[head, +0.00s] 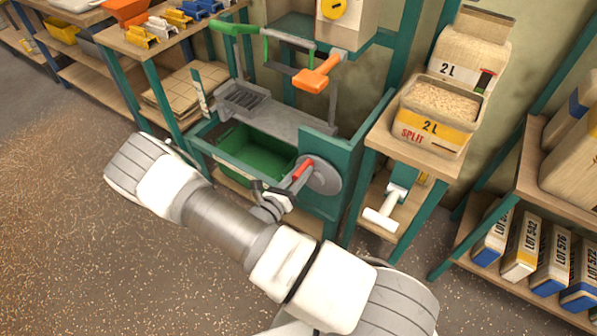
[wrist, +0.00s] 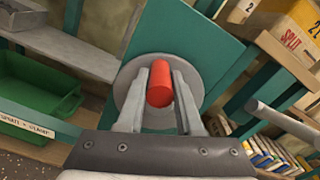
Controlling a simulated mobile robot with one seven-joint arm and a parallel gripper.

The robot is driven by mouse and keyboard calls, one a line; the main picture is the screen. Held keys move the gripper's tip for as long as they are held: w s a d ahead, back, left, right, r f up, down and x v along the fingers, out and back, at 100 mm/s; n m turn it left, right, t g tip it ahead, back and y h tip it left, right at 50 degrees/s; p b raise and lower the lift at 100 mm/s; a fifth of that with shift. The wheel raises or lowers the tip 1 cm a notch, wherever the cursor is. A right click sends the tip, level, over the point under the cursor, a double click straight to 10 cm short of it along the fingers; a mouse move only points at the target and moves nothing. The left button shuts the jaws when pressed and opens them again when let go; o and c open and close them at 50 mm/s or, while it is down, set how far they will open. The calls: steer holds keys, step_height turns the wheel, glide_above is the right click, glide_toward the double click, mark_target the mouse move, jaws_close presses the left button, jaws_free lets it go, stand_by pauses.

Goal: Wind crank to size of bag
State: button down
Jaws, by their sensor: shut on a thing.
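A grey round crank disc (head: 322,177) is mounted on the teal side panel of the elevator frame, with a red crank handle (head: 303,168) sticking out from it. My gripper (head: 289,190) is at the handle; in the wrist view its two fingers (wrist: 158,95) are shut on the red handle (wrist: 159,84), one on each side, with the disc (wrist: 126,88) behind. The open bag (head: 437,111), marked "2 L" and "SPLIT", is filled with pale grain and stands on a wooden stand to the right. Another "2 L" bag (head: 471,52) stands behind it.
A green bin (head: 254,150) sits in the frame left of the crank. An orange-handled tool (head: 317,75) and green handle (head: 233,28) are above it. Shelves with lot bags (head: 522,247) stand at right; open floor is at left.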

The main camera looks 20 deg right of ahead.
steer(key=shift+s+d+r+m, duration=0.3)
steer(key=shift+s+m, duration=0.1)
steer(key=shift+m, duration=0.4)
steer(key=shift+s+d+m+p, duration=0.3)
steer(key=shift+s+d+m, duration=0.15)
steer(key=shift+m, duration=0.55)
steer(key=shift+s+d+m, duration=0.1)
steer(key=shift+s+m, duration=0.15)
steer(key=shift+m, duration=0.25)
steer(key=shift+s+d+f+m, duration=0.1)
steer(key=shift+s+d+m, duration=0.2)
steer(key=shift+m, duration=0.45)
steer(key=shift+s+d+f+m, duration=0.15)
steer(key=shift+s+m, duration=0.15)
steer(key=shift+m, duration=0.45)
steer(key=shift+s, duration=0.1)
